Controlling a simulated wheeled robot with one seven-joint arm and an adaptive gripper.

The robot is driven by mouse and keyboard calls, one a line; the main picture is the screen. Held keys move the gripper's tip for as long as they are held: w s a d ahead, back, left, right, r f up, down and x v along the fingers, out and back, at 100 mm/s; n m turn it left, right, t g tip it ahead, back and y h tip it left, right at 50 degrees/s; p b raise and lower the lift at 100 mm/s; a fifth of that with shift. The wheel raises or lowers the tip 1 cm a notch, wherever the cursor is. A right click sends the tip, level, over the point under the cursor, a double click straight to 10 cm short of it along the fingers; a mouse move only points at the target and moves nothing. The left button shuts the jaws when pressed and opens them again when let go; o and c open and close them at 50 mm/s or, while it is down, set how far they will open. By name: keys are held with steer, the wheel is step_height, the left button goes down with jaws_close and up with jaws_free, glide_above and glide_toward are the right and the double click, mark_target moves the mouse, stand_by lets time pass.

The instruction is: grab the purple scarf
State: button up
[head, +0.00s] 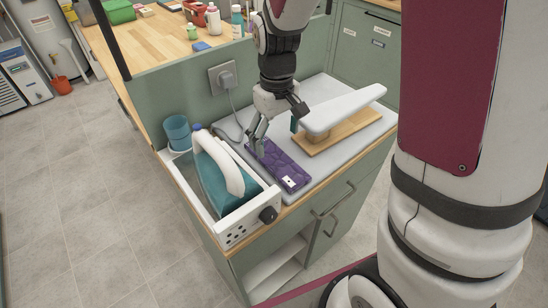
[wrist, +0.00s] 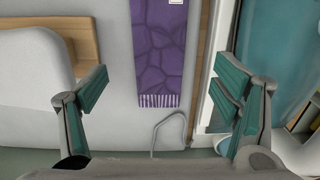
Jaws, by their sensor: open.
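The purple scarf (head: 280,166) lies flat in a long strip on the pale top of the counter in the head view. It has a white label near its front end and a cracked-looking pattern. In the wrist view the scarf (wrist: 158,50) runs down from the top edge, with its white fringe at the lower end. My gripper (head: 257,147) is over the far end of the scarf in the head view. In the wrist view my gripper (wrist: 160,100) is open and empty, its teal finger pads on both sides of the fringed end. Contact with the scarf cannot be told.
A teal and white iron (head: 220,170) stands in a white station left of the scarf. A small ironing board (head: 345,108) on a wooden base stands to the right. A blue cup (head: 177,132) and a wall plug (head: 224,78) are behind.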

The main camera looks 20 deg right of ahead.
mark_target(276, 159)
steer(key=shift+w+f, duration=0.1)
steer(key=shift+f, duration=3.4)
steer(key=c, duration=1.2)
